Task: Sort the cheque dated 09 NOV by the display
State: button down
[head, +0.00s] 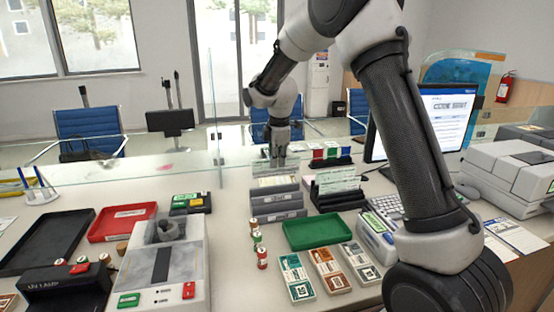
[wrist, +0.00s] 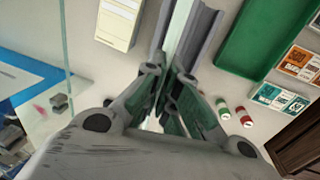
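My gripper (head: 277,152) points down just above a grey tiered rack (head: 278,215) on the counter. A pale cheque (head: 278,181) shows in the rack's top, below the gripper. In the wrist view my gripper's fingertips (wrist: 168,78) are close together around or just over a thin pale green strip (wrist: 180,28), perhaps a cheque edge-on; I cannot tell whether they touch it. Another pale green cheque (head: 336,185) stands in a black holder (head: 338,202) to the right. Dates on the cheques are unreadable. The display (head: 447,115) is lit; its small text is unreadable.
A green tray (head: 319,233) looks empty in front of the black holder. A red tray (head: 122,222) and a black tray (head: 45,240) lie at left. Small stamps (head: 262,258) and banknote stacks (head: 296,277) stand in front. A glass screen (head: 120,180) runs behind the rack.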

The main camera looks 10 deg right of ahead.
jog(key=shift+f, duration=4.2)
jog(key=c, duration=1.6)
grip_release()
jog(key=shift+o, duration=0.2)
notch_tip(320, 180, up, 7)
